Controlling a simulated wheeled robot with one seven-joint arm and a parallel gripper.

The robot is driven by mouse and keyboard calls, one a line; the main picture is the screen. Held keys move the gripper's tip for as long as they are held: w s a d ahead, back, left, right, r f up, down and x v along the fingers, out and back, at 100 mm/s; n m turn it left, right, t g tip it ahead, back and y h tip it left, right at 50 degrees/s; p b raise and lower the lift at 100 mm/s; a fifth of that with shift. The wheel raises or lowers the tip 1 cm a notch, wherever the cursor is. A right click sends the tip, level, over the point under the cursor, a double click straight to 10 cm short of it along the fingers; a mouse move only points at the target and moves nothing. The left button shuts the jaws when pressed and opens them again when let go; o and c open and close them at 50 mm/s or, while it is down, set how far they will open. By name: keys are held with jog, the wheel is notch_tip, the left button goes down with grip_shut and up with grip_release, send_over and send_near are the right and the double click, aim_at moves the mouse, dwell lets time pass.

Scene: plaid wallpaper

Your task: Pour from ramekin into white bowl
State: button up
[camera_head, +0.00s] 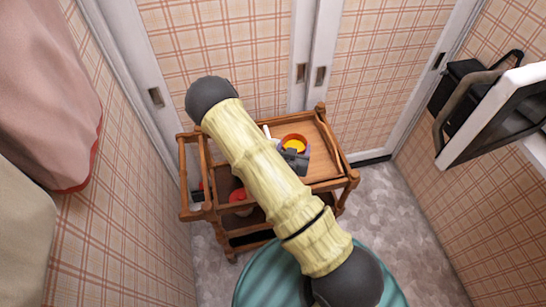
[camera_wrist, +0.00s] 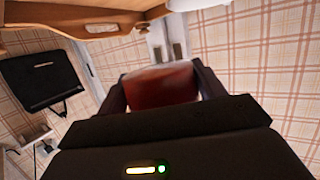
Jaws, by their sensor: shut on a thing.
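The ramekin (camera_head: 294,141) is orange-rimmed with a yellow-orange inside in the head view. It is held at the upper tray of a wooden cart. My gripper (camera_head: 294,153) is shut on it. In the wrist view the ramekin (camera_wrist: 162,86) shows as a dark red wall with a paler top edge between the two dark fingers. A white edge beside the arm in the head view (camera_head: 267,131) may be the white bowl, mostly hidden by my arm. A white rounded piece also shows at the top of the wrist view (camera_wrist: 197,4), cut off by the frame.
The wooden cart (camera_head: 326,150) has raised rails and corner posts. A red item (camera_head: 240,196) sits on a lower level, partly behind my arm. A teal round thing (camera_head: 262,277) is at the front. Sliding doors stand behind the cart; floor is clear on its right.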

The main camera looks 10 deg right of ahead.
jog(key=shift+m+g+h, duration=0.3)
jog(key=shift+m+h, duration=0.3)
jog(key=shift+h, duration=0.1)
jog(key=f+b, duration=0.1)
jog(key=s+f+b, duration=0.1)
jog(key=d+f+b, duration=0.1)
jog(key=f, duration=0.1)
jog(key=shift+s, duration=0.2)
jog(key=shift+a+r, duration=0.1)
jog(key=shift+r, duration=0.1)
